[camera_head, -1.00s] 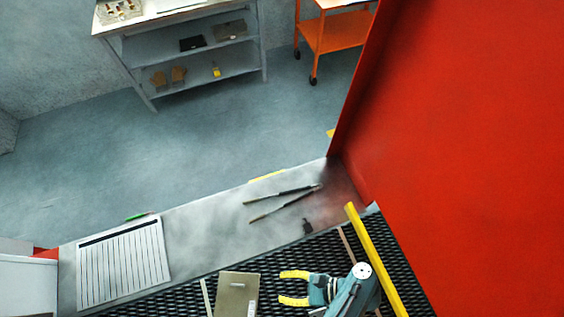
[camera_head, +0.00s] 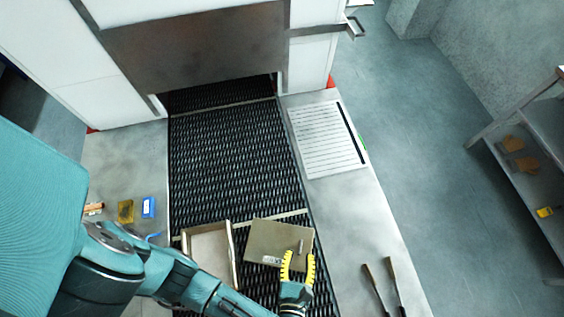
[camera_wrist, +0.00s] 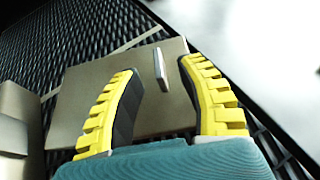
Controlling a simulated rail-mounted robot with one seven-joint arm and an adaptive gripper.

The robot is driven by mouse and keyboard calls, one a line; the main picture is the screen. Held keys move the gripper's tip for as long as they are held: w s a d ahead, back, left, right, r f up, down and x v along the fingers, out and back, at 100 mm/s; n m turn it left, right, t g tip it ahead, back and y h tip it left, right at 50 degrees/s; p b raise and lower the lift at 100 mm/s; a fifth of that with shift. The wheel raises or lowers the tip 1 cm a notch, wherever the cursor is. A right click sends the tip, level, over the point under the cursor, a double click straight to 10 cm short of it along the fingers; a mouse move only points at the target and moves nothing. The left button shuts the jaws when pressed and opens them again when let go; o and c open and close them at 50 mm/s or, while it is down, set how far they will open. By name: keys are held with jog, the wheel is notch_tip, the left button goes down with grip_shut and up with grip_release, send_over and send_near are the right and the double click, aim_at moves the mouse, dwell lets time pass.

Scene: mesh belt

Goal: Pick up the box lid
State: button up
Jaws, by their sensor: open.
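The box lid (camera_head: 270,243) is a flat, grey-tan plate with a small upright handle (camera_head: 301,246) near its right side. It lies on the black mesh belt (camera_head: 232,160). It also shows in the wrist view (camera_wrist: 90,90), with its handle (camera_wrist: 160,70) seen between and beyond the fingertips. My gripper (camera_head: 298,262) is open, its yellow fingers over the lid's lower right part. In the wrist view my gripper (camera_wrist: 158,75) has its fingers spread on either side of the handle, apart from it. The open box (camera_head: 209,246) sits left of the lid, partly hidden by my arm.
A white slatted panel (camera_head: 325,139) lies on the metal ledge right of the belt. Two dark-handled tools (camera_head: 382,280) lie farther down that ledge. A blue item (camera_head: 148,207) and a yellow item (camera_head: 125,211) lie on the left ledge. The belt beyond the lid is clear.

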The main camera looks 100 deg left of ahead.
aim_at(300, 252)
jog(key=x, duration=0.3)
jog(key=shift+s+a, duration=0.1)
jog(key=shift+a, duration=0.15)
grip_shut()
